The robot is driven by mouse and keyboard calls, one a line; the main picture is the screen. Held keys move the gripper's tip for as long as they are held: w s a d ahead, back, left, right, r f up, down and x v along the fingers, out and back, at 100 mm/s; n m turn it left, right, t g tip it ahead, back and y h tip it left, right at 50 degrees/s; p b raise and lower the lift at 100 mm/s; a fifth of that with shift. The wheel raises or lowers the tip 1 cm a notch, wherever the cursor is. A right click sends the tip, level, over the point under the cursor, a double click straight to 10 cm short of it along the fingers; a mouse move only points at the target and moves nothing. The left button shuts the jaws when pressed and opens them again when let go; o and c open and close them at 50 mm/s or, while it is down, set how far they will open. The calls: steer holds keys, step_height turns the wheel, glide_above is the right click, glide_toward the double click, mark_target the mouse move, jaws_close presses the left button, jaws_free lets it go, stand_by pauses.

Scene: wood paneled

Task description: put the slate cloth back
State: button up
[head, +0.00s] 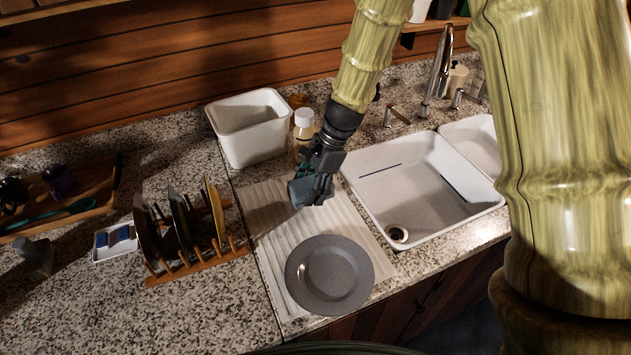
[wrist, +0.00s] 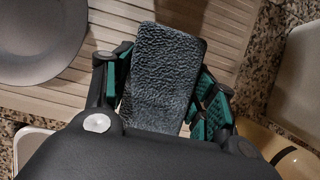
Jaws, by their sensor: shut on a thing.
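My gripper (head: 317,186) is above the back part of the ribbed draining board, to the left of the sink. It is shut on the slate cloth (head: 299,189), a dark grey-blue textured piece. In the wrist view the cloth (wrist: 162,78) lies between the teal-padded fingers of my gripper (wrist: 165,95) and sticks out past them. Its near end is hidden by the gripper body. It looks held above the board, clear of the plate.
A grey plate (head: 330,275) lies on the draining board (head: 270,215). A white bin (head: 250,128) and a bottle (head: 303,130) stand behind. The white sink (head: 425,190) is to the right. A wooden rack (head: 195,262) with plates and a small white dish (head: 103,250) are left.

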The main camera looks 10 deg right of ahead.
steer(key=w+d, duration=0.2)
steer(key=shift+w+f+p, duration=0.2)
steer(key=shift+w+p, duration=0.15)
steer(key=shift+w, duration=0.05)
steer(key=shift+w+d, duration=0.3)
steer(key=shift+f+p, duration=1)
steer(key=shift+f, duration=0.8)
steer(key=shift+f, duration=0.2)
steer(key=o, duration=0.9)
steer(key=shift+r, duration=0.1)
steer(key=b+v, duration=0.3)
steer(key=v, duration=0.9)
